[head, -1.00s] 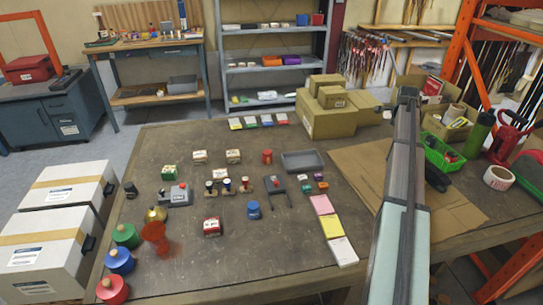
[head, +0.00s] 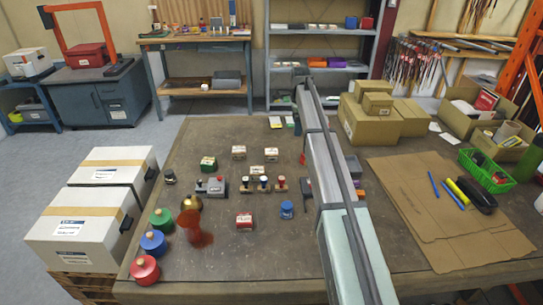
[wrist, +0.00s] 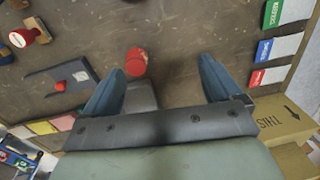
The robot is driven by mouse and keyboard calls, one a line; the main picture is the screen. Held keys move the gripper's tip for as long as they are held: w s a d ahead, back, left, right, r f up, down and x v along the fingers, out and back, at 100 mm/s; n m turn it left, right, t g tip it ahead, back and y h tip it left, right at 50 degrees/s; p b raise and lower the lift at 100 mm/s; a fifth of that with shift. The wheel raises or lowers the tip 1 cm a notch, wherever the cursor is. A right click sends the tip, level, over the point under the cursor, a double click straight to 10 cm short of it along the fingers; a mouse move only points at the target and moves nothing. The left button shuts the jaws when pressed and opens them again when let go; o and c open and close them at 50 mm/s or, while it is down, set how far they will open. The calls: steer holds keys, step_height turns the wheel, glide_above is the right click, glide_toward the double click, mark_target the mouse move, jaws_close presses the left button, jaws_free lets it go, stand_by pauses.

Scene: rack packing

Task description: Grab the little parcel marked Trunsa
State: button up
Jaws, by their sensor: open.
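A round red-topped object (wrist: 136,62) shows between the fingers, nearer the left one. In the head view my arm crosses the table right of the parcels and hides part of it.
Stamps, a blue pot (head: 287,209) and an orange-red funnel shape (head: 195,230) stand around the parcels. Cardboard boxes (head: 375,121) are stacked behind right of my arm. Flat cardboard (head: 440,205) lies at right. Coloured cards (wrist: 280,45) show in the wrist view. The table's front middle is clear.

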glide_above(271, 151)
steer(key=a, duration=0.1)
steer(key=shift+n+g, duration=0.3)
steer(key=shift+g, duration=0.1)
steer(key=f, duration=0.8)
steer(key=shift+s+f, duration=0.1)
steer(key=shift+s, duration=0.15)
steer(key=shift+w+d+f, duration=0.1)
steer(key=shift+d+f, duration=0.1)
steer(key=shift+f, duration=1.15)
steer(key=shift+d+f, duration=0.2)
steer(key=shift+f, duration=1.15)
steer(key=c, duration=1.1)
